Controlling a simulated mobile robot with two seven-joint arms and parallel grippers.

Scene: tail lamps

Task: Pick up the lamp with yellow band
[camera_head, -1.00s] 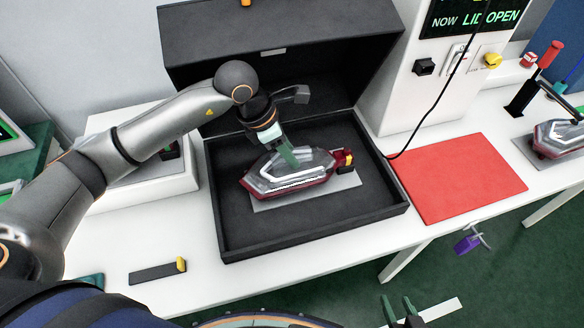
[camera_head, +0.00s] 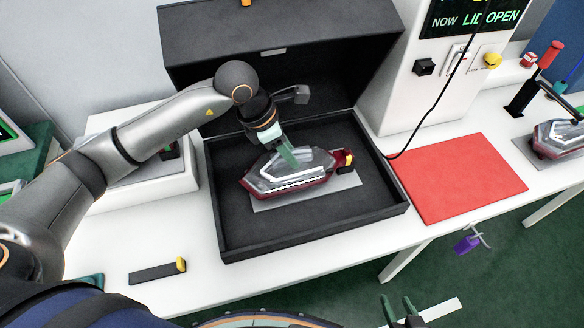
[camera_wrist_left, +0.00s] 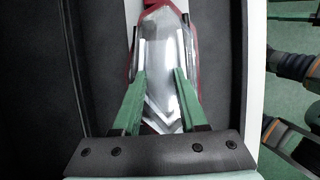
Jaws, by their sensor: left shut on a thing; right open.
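The lamp (camera_head: 270,180) has a clear lens and a dark red body. It lies on a grey plate (camera_head: 345,183) inside an open black box (camera_head: 230,225). A small yellow band (camera_head: 349,159) with a black part shows at its right end. The lamp also shows in the left wrist view (camera_wrist_left: 162,45). My left gripper (camera_head: 291,160) reaches down onto the lamp and is shut on it. Its green fingers (camera_wrist_left: 160,85) lie along both sides of the lens in the wrist view. My right gripper (camera_head: 398,308) is open and empty at the bottom of the head view.
The box lid (camera_head: 285,45) stands open behind. A red mat (camera_head: 458,177) lies bare at the right. A second lamp (camera_head: 560,137) sits at the far right on a fixture. A black cable hangs by the white machine (camera_head: 385,100).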

